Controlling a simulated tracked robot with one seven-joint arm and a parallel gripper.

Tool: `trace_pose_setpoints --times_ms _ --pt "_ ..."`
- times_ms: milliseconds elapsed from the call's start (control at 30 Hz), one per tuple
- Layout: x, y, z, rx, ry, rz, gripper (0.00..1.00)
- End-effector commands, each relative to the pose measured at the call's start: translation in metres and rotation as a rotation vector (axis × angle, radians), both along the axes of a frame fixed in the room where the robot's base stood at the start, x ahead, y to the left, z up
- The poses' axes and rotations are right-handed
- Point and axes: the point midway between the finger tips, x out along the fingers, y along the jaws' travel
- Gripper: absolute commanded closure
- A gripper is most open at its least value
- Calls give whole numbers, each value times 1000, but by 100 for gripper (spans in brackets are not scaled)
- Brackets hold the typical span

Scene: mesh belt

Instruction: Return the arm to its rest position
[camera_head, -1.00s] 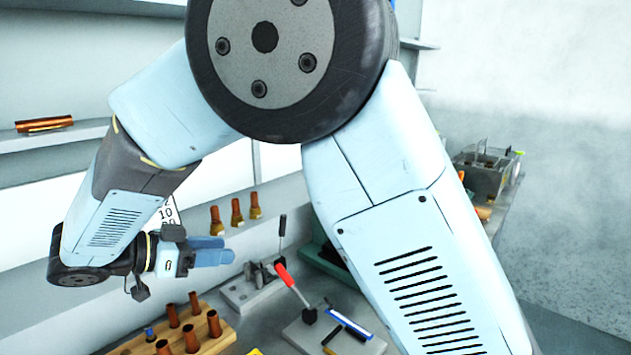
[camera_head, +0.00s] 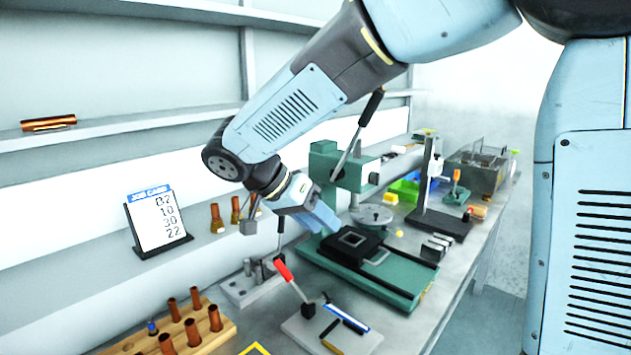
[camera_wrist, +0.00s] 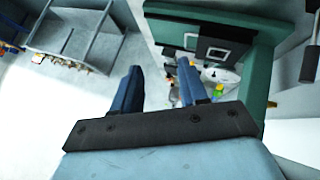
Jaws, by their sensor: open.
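My gripper (camera_head: 312,222) is in the middle of the head view, above the workbench in front of the back shelf. Its blue fingers point down and to the right, toward the green press, and it touches nothing that I can make out. In the wrist view my gripper (camera_wrist: 158,88) shows its two blue fingers apart with nothing between them. My arm reaches in from the upper right, with its elbow cut off by the picture's top edge.
A green press (camera_head: 405,285) with a raised lever stands right of my gripper. A red-handled tool (camera_head: 290,280) is below it. A wooden rack (camera_head: 215,335) with copper tubes and a job card (camera_head: 155,222) are left. A shelf (camera_head: 100,130) runs behind.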

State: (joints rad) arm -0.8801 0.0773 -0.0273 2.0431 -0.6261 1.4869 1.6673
Motion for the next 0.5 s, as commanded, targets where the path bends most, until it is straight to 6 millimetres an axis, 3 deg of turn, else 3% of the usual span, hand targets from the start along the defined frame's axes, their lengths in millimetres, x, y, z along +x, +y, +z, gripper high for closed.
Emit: trace_pose_setpoints --times_ms 33,200,500 --pt "-1 -21 5 38 38 4 57" --pt "-12 -73 12 162 154 71 57" --pt "-45 -146 21 372 230 243 57"
